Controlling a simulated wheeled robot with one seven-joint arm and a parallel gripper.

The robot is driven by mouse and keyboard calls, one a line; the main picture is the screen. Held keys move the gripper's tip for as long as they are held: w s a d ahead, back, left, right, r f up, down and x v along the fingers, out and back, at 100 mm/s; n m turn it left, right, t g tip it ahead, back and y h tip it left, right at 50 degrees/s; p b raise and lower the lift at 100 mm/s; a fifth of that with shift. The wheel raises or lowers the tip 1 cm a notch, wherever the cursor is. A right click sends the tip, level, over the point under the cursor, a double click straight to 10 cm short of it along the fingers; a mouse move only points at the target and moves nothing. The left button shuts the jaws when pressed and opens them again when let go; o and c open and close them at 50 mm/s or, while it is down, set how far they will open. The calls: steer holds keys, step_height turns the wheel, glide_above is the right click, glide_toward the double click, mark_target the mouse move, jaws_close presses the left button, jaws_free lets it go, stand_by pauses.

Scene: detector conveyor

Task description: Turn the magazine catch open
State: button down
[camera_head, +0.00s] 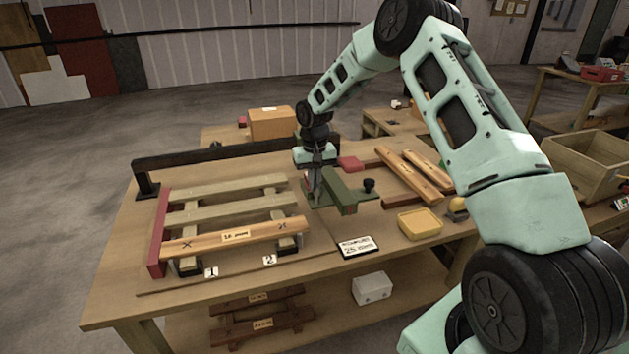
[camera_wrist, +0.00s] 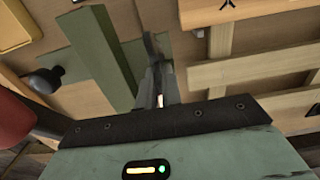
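A green fixture with a long block-like body (camera_head: 345,196) sits on the bench right of the slatted wooden frame. It has a black knob (camera_head: 369,185) on its right side. In the wrist view the green body (camera_wrist: 98,55) lies left of my fingers, with the knob (camera_wrist: 42,80) further left. My gripper (camera_head: 316,190) points down at the left end of this fixture. Its fingers (camera_wrist: 157,75) appear close together in the wrist view, with one partly covering the other. I cannot tell whether they touch or hold anything. No part can be clearly made out as the magazine catch.
The slatted frame (camera_head: 225,190) with a labelled plank (camera_head: 236,236) lies left of my gripper. A yellow tray (camera_head: 420,223) and a white sign (camera_head: 356,246) are near the front. Loose wooden slats (camera_head: 413,174) lie to the right. A dark rail (camera_head: 215,152) runs along the back.

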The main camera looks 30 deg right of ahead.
steer(key=shift+n, duration=0.4)
steer(key=n, duration=0.4)
steer(key=shift+a+n, duration=0.3)
steer(key=shift+a, duration=0.1)
steer(key=n, duration=0.2)
steer(key=n+p, duration=0.1)
steer(key=n, duration=0.2)
steer(key=shift+s+a+r, duration=0.1)
steer(key=shift+s+a, duration=0.05)
steer(key=shift+a, duration=0.25)
steer(key=n, duration=0.4)
steer(key=shift+s+a+p, duration=0.2)
steer(key=shift+p, duration=0.15)
steer(key=shift+s+a+n+p, duration=0.1)
steer(key=shift+s+n+p, duration=0.1)
steer(key=shift+n, duration=0.7)
steer(key=shift+s+a+n+p, duration=0.1)
steer(key=shift+n+p, duration=0.05)
steer(key=shift+n, duration=0.75)
steer(key=c, duration=1.6)
jaws_free()
steer(key=shift+o, duration=0.2)
